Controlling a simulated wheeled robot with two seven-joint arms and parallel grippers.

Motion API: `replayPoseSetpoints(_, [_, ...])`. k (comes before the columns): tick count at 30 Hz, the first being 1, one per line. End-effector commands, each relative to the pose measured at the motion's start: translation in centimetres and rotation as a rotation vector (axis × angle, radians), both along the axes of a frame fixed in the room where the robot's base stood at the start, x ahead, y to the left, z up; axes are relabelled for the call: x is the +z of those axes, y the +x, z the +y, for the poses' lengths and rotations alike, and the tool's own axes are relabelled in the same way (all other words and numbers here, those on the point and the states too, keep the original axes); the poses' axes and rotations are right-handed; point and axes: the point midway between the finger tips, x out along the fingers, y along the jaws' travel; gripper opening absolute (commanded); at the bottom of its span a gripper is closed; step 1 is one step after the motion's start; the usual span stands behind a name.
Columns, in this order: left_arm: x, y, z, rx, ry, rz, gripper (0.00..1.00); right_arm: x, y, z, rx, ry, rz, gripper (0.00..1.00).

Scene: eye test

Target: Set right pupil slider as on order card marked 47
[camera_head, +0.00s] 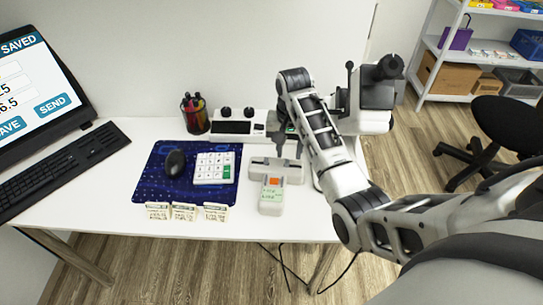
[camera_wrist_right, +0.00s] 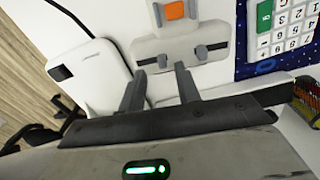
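A pale grey pupil meter (camera_head: 290,168) lies on the white table, its handle with an orange button (camera_head: 273,182) and a small green-lettered screen towards the front edge. In the right wrist view the meter (camera_wrist_right: 178,42) shows two dark slider tabs, one at left (camera_wrist_right: 152,62) and one at right (camera_wrist_right: 203,51). My right gripper (camera_head: 279,149) is just behind the meter. Its fingers (camera_wrist_right: 161,88) are apart and empty, pointing at the meter's slider side. Three order cards (camera_head: 184,211) stand at the table's front; their numbers are too small to read. My left gripper is not in view.
A keypad (camera_head: 214,168) and mouse (camera_head: 175,163) lie on a blue mat (camera_head: 150,190). A white housing (camera_wrist_right: 90,76) is close left of my fingers in the right wrist view.

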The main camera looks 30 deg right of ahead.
Motion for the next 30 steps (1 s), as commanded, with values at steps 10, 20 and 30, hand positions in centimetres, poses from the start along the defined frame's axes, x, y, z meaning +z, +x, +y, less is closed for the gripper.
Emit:
replayPoseSetpoints(10, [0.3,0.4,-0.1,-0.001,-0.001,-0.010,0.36,-3.0,-0.4,-0.6,-0.013,0.001,-0.001,0.33])
replayPoseSetpoints(20, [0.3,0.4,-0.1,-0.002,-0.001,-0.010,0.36,-3.1,-0.4,-0.6,-0.013,0.001,-0.001,0.08])
replayPoseSetpoints(30, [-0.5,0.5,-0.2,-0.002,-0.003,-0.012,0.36,-3.5,1.3,0.3,0.004,0.006,-0.002,0.00])
